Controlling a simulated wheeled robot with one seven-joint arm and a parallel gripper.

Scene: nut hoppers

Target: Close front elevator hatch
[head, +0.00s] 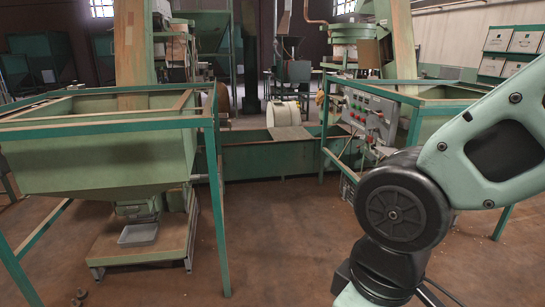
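A green hopper (100,150) hangs in a green frame at the left. A tall tan elevator column (131,45) rises behind it. Below the hopper is a small green metal unit (138,207) with a grey tray (138,234) under it. I cannot make out a hatch or whether one is open. My arm fills the right side; its lower end runs out of the bottom edge, and my gripper is not in view.
A second hopper (446,97) with a control panel (368,114) stands at the right, partly behind my arm. A long green trough (265,156) crosses the middle. The brown floor (270,240) between the hoppers is clear.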

